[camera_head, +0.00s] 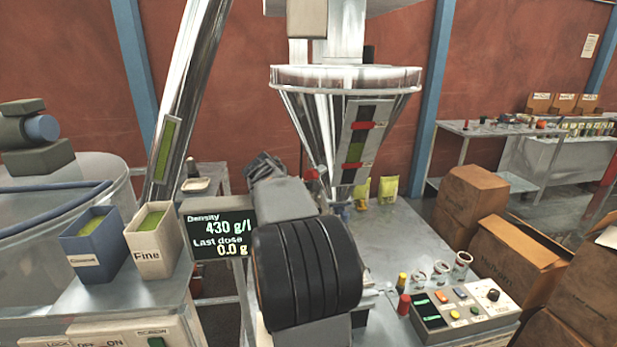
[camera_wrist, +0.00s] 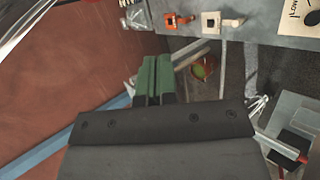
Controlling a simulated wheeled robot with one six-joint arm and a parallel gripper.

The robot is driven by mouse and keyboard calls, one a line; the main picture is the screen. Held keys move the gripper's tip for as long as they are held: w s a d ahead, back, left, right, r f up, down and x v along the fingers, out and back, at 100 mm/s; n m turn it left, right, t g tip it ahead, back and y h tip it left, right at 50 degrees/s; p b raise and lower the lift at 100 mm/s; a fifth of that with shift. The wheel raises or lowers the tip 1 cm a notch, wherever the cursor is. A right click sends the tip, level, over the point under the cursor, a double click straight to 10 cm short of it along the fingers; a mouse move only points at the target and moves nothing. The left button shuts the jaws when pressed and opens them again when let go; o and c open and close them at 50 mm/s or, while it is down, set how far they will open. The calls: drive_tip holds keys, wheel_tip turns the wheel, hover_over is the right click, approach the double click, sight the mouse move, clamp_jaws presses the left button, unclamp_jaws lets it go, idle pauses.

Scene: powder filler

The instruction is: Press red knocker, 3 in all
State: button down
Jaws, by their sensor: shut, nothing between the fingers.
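The conical metal and glass hopper (camera_head: 310,115) stands at the centre of the head view. A small red part (camera_head: 312,174) sits at its lower left side and may be the knocker; I cannot tell for sure. My gripper (camera_head: 262,165) is left of this red part, apart from it in the picture, partly hidden behind my own arm. In the wrist view its greenish fingers (camera_wrist: 157,78) are together with nothing between them. A red piece (camera_wrist: 285,148) on a pale fixture shows at the lower right of the wrist view; I cannot tell what it is.
A display (camera_head: 218,235) reads 430 g/l and last dose 0.0 g. The Coarse bin (camera_head: 90,246) and Fine bin (camera_head: 153,242) stand at left. A control box (camera_head: 462,308) sits on the bench at lower right. Cardboard boxes (camera_head: 475,205) fill the right side.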

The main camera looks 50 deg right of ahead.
sight(306, 179)
drive_tip(key=d+p, duration=0.4)
drive_tip(key=d, duration=0.3)
drive_tip(key=shift+w+d+p, duration=0.3)
drive_tip(key=shift+w+d, duration=0.05)
drive_tip(key=shift+d, duration=0.05)
drive_tip(key=shift+d+r, duration=0.1)
drive_tip(key=shift+d, duration=0.1)
idle(1.8)
drive_tip(key=shift+d+p, duration=0.25)
drive_tip(key=shift+p, duration=0.15)
drive_tip(key=shift+w+d+p, duration=0.1)
drive_tip(key=shift+d+p, duration=0.7)
drive_tip(key=shift+d, duration=0.15)
idle(0.9)
drive_tip(key=shift+a, duration=0.15)
drive_tip(key=shift+a+b, duration=1.05)
drive_tip(key=shift+a, duration=0.2)
drive_tip(key=shift+a, duration=0.1)
